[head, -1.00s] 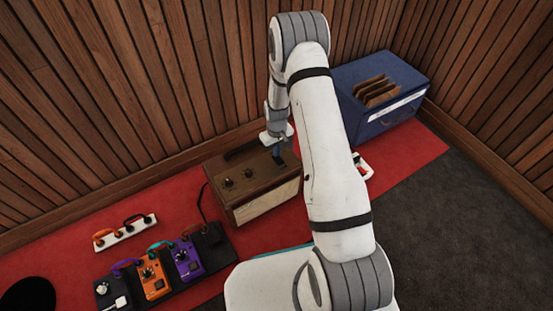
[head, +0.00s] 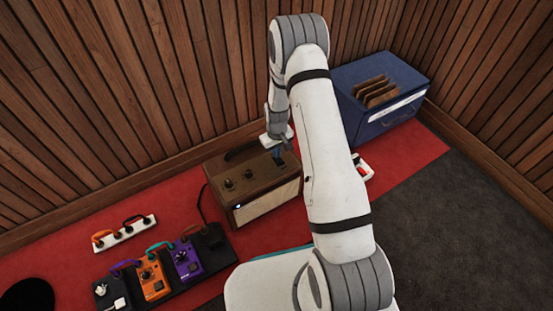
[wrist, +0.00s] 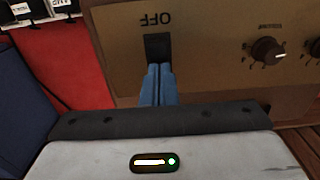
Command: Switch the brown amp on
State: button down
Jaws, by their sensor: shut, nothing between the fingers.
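The brown amp (head: 262,184) stands on the red carpet against the wood wall, with knobs on its top panel. A small pale light (head: 238,206) shows at its front left edge. In the wrist view its tan panel (wrist: 215,80) carries a black switch (wrist: 157,46) beside the word OFF, which reads upside down, and a volume knob (wrist: 267,50). My gripper (head: 279,158) is over the amp's right part. In the wrist view its blue fingers (wrist: 158,70) are shut and empty, with their tips at the switch, covering its near end.
A pedalboard (head: 217,246) with an orange pedal (head: 152,278) and a purple pedal (head: 185,260) lies left of the amp. A white power strip (head: 125,233) is behind it. A blue crate (head: 390,122) with brown sleeves stands to the right. Grey carpet is clear at right.

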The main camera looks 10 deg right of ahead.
notch_tip(320, 180, up, 7)
jog(key=p, duration=0.4)
jog(key=shift+f, duration=0.15)
jog(key=shift+w, duration=0.1)
dwell(0.4)
jog(key=s+r+p, duration=0.2)
jog(key=r+p, duration=0.3)
jog(key=r, duration=0.7)
jog(key=s+r+m+t+p, duration=0.15)
jog(key=r+p, duration=0.25)
jog(key=r, duration=0.8)
jog(key=s+r+p, duration=0.3)
jog(key=r+p, duration=0.2)
jog(key=r, duration=0.8)
jog(key=s+r+m+p, duration=0.1)
jog(key=s+r+p, duration=0.7)
jog(key=s+r, duration=0.3)
jog(key=s+r+m+t+p, duration=0.1)
jog(key=s+r+p, duration=0.7)
jog(key=r, duration=1.1)
jog(key=s, duration=0.3)
jog(key=shift+a+r+p, duration=0.15)
jog(key=shift+a+p, duration=0.05)
jog(key=shift+p, duration=0.2)
